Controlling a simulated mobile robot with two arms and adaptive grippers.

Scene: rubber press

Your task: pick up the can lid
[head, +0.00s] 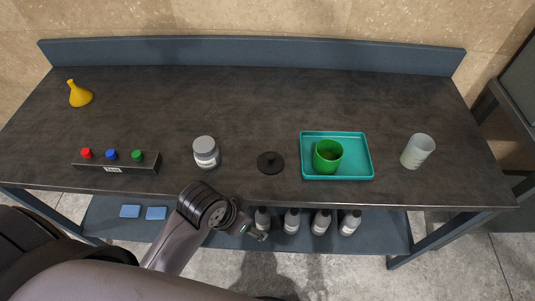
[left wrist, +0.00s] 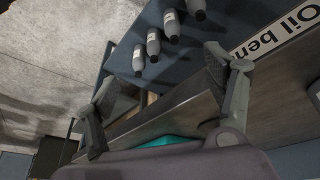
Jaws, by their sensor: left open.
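The can lid, a round black disc with a small knob on top (head: 270,162), lies flat near the front middle of the dark workbench (head: 240,100). A green can (head: 328,157) with an open top stands in a teal tray (head: 363,160) to its right. My left gripper (head: 258,235) is in front of the bench's front edge, lower in the picture than the lid and apart from it. In the left wrist view its two fingers (left wrist: 160,72) are spread with nothing between them. The lid cannot be made out in that view. My right gripper is not in view.
A grey-lidded jar (head: 206,152) stands left of the lid, and a translucent cup (head: 417,151) right of the tray. A button box (head: 116,162) and yellow funnel (head: 80,94) are at left. Several bottles (head: 292,221) are on the lower shelf. The bench's back half is mostly clear.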

